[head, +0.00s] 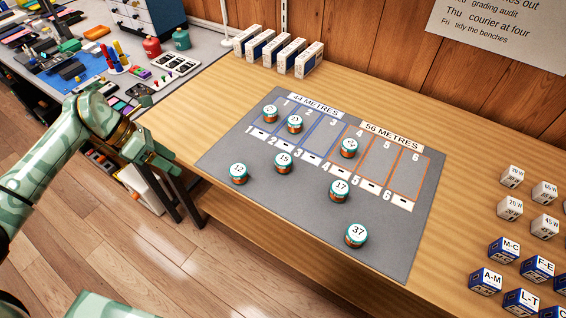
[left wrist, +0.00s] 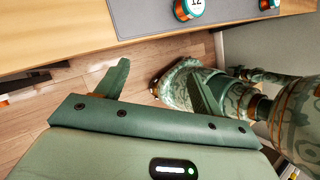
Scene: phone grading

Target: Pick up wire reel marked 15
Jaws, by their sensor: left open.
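The wire reel marked 15 (head: 283,163) stands upright on the grey mat (head: 225,155), just below the lane labels, with a white numbered top, teal rim and copper side. The reel marked 12 (head: 239,173) is to its left and the reel marked 17 (head: 339,190) to its right. My left gripper (head: 168,163) is open and empty, left of the mat beyond the table's front edge, apart from the reels. In the left wrist view the open fingers (left wrist: 157,78) have floor behind them, and reel 12 (left wrist: 188,8) shows at the top. My right gripper is not in view.
Other reels stand in the lanes, and the reel marked 37 (head: 355,236) is at the lower right. White boxes (head: 290,52) line the back left; labelled cubes (head: 510,207) stand at the right. A cluttered bench (head: 205,45) adjoins at left. Bare mat surrounds reel 15.

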